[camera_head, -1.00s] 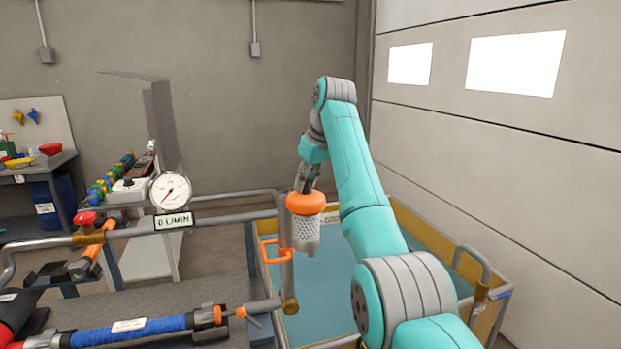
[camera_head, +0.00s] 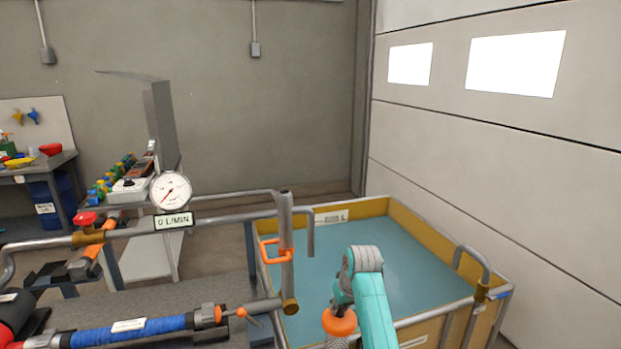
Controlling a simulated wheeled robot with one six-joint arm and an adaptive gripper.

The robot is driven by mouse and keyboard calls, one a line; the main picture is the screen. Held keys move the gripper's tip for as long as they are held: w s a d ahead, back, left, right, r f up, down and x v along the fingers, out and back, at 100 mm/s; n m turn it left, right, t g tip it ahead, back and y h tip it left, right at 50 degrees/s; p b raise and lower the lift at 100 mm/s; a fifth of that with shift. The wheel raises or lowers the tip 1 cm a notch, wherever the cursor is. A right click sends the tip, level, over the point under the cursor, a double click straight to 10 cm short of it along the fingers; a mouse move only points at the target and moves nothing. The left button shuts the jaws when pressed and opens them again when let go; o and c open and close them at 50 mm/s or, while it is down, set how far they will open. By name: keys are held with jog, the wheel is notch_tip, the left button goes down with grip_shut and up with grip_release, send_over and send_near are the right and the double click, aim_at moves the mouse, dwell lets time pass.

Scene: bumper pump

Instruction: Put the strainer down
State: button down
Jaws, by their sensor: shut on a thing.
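The strainer has an orange cap (camera_head: 340,321) and a grey perforated body (camera_head: 337,342), which is cut off by the bottom edge of the head view. My gripper (camera_head: 341,303) is above the cap and shut on the strainer, its fingers mostly hidden by the arm and the cap. The strainer hangs low, in front of the near side of the yellow-walled tank. I cannot tell whether it touches anything below.
The tank (camera_head: 354,210) holds blue-green water. A gauge (camera_head: 171,190) reads 0 L/MIN. A blue hose (camera_head: 130,333) lies along the bench (camera_head: 190,290) at lower left.

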jog(key=s+d+f+m, duration=0.1)
jog(key=s+d+f, duration=0.2)
jog(key=s+f, duration=0.5)
jog(key=s+d+f+m+h, duration=0.1)
jog(key=s+d+f, duration=0.3)
jog(key=s+f, duration=0.4)
jog(key=s+d+f+m, duration=0.2)
jog(key=s+d+f, duration=0.1)
jog(key=s+f, duration=0.6)
jog(key=shift+s+d+t+h, duration=0.15)
jog(key=shift+s+t+h, duration=0.2)
jog(key=shift+s, duration=1.45)
